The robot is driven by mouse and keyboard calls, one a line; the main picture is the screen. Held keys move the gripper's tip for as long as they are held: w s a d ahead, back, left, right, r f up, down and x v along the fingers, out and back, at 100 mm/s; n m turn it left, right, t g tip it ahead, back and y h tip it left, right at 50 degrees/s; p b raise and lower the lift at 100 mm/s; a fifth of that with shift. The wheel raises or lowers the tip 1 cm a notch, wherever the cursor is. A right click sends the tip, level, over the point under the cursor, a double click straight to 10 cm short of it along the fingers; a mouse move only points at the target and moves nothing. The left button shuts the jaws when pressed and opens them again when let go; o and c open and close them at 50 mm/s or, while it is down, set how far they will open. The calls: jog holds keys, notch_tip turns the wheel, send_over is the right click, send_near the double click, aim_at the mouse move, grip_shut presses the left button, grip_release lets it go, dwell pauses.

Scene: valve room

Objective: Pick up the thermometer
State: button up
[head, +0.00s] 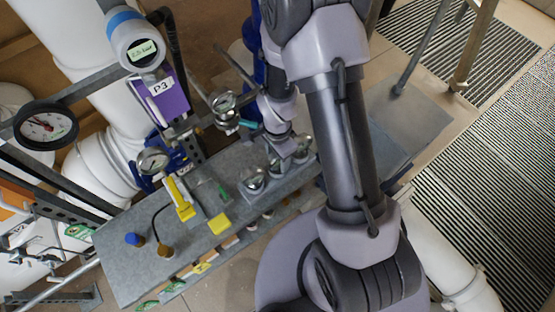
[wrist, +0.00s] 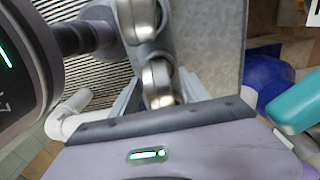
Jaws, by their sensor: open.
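No thing can be identified for certain as the thermometer. A slim yellow-and-white instrument (head: 180,198) stands tilted on the grey bench (head: 122,262), with a thin black lead beside it. Small round silver-cased dials (head: 253,179) stand in a row on the same bench, to its right. My gripper (head: 282,147) is above the bench at the far end of this row, open, to the right of the yellow instrument and apart from it. Its fingertips are partly hidden. The wrist view shows silver cylindrical cases (wrist: 158,85) close to the gripper body and a teal part at right.
A dial gauge (head: 152,161) and a further gauge (head: 224,102) on pipework stand behind the bench. A purple P3 sign (head: 163,95) and a digital meter (head: 140,50) rise at back left. A yellow block (head: 219,223) lies on the bench. Grating floor (head: 490,150) is at right.

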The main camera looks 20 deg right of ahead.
jog(key=shift+f, duration=0.3)
jog(key=shift+r, duration=0.1)
jog(key=shift+c, duration=0.2)
grip_shut()
notch_tip(320, 180, up, 10)
jog(key=shift+r+p, duration=0.1)
jog(key=shift+p, duration=0.7)
jog(key=c, duration=0.6)
grip_release()
grip_shut()
